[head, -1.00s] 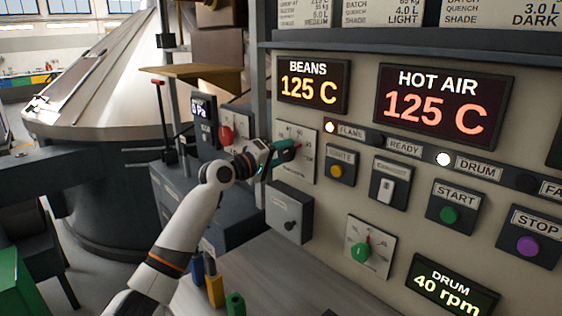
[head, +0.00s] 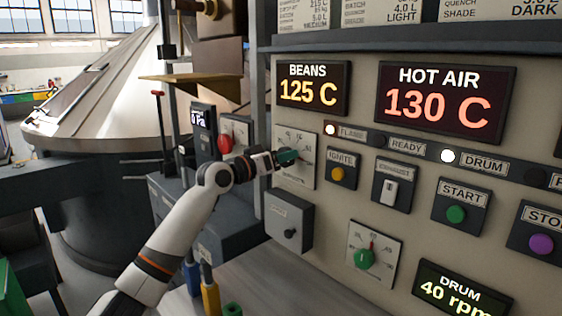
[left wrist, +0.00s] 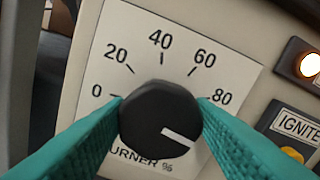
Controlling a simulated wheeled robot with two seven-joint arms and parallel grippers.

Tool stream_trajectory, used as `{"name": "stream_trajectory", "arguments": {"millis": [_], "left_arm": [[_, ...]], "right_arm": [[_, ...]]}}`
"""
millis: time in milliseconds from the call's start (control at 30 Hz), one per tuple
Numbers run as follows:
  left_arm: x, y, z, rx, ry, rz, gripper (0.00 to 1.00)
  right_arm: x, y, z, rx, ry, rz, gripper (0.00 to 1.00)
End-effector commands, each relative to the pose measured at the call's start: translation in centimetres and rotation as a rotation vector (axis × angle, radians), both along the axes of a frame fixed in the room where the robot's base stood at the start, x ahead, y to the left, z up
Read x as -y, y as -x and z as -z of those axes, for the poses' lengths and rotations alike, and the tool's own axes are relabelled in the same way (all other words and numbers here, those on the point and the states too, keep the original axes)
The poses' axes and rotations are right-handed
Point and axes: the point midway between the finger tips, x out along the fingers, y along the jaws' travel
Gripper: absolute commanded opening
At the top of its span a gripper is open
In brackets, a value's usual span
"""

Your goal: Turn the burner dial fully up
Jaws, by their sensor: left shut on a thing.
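The burner dial (left wrist: 158,118) is a round black knob on a cream scale plate (left wrist: 133,45), marked 0 to 80 in the left wrist view. Its white pointer mark aims to the lower right, past the 80. Any figure beyond 80 is hidden behind a finger. My left gripper (head: 289,157) is shut on the dial, with one teal finger on each side of it. In the head view the fingers and wrist cover the knob, and the burner plate (head: 295,142) shows around them. My right gripper is not in view.
The panel beside the dial carries the ignite button (head: 337,174), a lit flame lamp (head: 330,129) and a switch (head: 391,188). Below are a grey box (head: 289,222) and a green drum dial (head: 365,258). A red knob (head: 225,144) stands to the left.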

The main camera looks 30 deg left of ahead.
Motion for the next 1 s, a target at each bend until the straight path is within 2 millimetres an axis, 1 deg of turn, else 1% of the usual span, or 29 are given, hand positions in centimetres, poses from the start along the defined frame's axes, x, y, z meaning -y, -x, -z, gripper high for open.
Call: {"name": "stream_trajectory", "arguments": {"millis": [33, 200, 633, 667, 700, 767, 800, 1000], "left_arm": [[0.07, -0.03, 0.37, -0.002, -0.015, 0.002, 0.26], [0.09, -0.03, 0.35, 0.007, -0.043, 0.002, 0.26], [0.1, -0.03, 0.34, 0.009, -0.051, 0.002, 0.26], [0.1, -0.03, 0.34, 0.009, -0.051, 0.002, 0.52], [0.1, -0.03, 0.33, 0.009, -0.051, 0.002, 0.58], [0.08, -0.03, 0.3, 0.01, -0.049, 0.002, 0.68], [0.08, -0.03, 0.27, 0.011, -0.049, 0.001, 0.7], [0.05, -0.01, 0.14, 0.014, -0.048, 0.001, 0.7]], "right_arm": [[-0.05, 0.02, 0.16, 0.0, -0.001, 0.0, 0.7], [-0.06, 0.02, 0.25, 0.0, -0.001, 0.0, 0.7], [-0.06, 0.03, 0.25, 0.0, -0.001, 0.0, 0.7], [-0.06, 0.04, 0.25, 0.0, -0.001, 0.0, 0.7], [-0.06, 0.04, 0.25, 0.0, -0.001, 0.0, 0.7], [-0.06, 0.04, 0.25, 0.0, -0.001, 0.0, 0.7], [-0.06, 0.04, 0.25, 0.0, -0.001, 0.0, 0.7], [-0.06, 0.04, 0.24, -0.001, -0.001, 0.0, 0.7]]}}
